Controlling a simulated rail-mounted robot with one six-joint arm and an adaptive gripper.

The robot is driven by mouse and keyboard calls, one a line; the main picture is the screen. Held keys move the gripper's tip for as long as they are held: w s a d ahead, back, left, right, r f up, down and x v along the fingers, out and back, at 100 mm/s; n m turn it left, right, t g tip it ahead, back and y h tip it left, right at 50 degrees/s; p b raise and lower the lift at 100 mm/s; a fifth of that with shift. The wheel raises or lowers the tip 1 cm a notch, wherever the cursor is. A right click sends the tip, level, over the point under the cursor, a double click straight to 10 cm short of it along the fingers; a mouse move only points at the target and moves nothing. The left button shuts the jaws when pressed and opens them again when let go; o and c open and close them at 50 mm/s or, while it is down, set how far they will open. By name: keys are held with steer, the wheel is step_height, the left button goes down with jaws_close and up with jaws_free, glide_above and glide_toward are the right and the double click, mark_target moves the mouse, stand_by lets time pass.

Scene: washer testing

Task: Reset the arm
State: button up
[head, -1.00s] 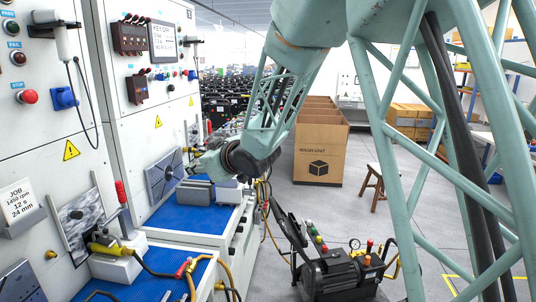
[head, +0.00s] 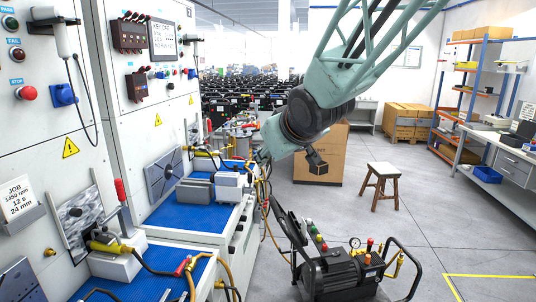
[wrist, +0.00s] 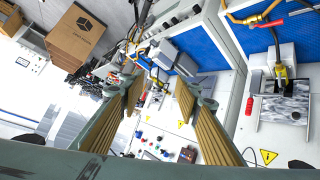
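My pale green arm reaches in from the top right of the head view, its dark wrist joint (head: 312,112) in front of the cardboard boxes. My gripper (wrist: 160,97) shows in the wrist view with its two ribbed, tan-padded fingers well apart and nothing between them. In the head view its fingers cannot be made out clearly. The gripper is clear of the test station with the square grey plate (head: 163,174) and the blue mat (head: 165,215).
A motor-pump unit (head: 340,272) with a handle stands on the floor below my arm. A cardboard box (head: 325,170) and a wooden stool (head: 380,185) stand behind. White control panels (head: 150,100) line the left. The floor at right is open.

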steer(key=s+d+m+g+h+b, duration=0.1)
steer(key=s+d+m+g+h, duration=0.1)
steer(key=s+d, duration=0.75)
steer(key=s+d+m+g+h, duration=0.1)
steer(key=s+d+m, duration=0.1)
steer(key=s+d, duration=0.8)
steer(key=s+f+m+g, duration=0.1)
steer(key=s+f, duration=0.2)
steer(key=s, duration=1.1)
steer(key=s+f+m+g, duration=0.2)
steer(key=s+f, duration=0.1)
steer(key=s, duration=1.2)
steer(key=shift+s+d+g+b, duration=0.25)
steer(key=shift+d+g+b, duration=0.1)
steer(key=shift+b, duration=0.1)
